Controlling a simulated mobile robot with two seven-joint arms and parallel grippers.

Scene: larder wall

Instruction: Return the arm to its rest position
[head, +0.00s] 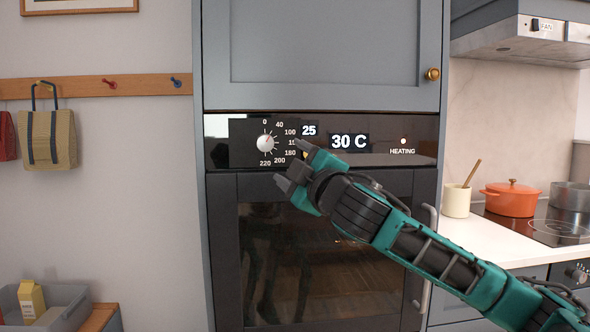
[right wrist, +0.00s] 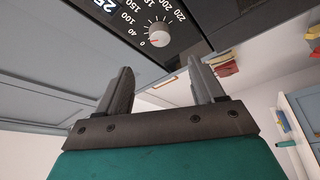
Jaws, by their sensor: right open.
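My right gripper (head: 291,165) reaches in from the lower right in the head view, with its fingers spread and nothing between them. It is just right of and below the oven's round silver knob (head: 266,142). In the right wrist view the knob (right wrist: 159,33) shows beyond the open fingertips, apart from them, with a red mark towards the 0 on its dial. The oven panel (head: 218,152) shows "25" and "30 C", and a white light is lit above "HEATING". My left gripper is not in view.
The dark oven door (head: 225,250) lies below the panel, with its handle (head: 424,280) behind my right arm. A counter (head: 480,240) on the right holds a cream pot (head: 456,202) and an orange pot (head: 511,199). A grey crate (head: 75,308) stands lower left.

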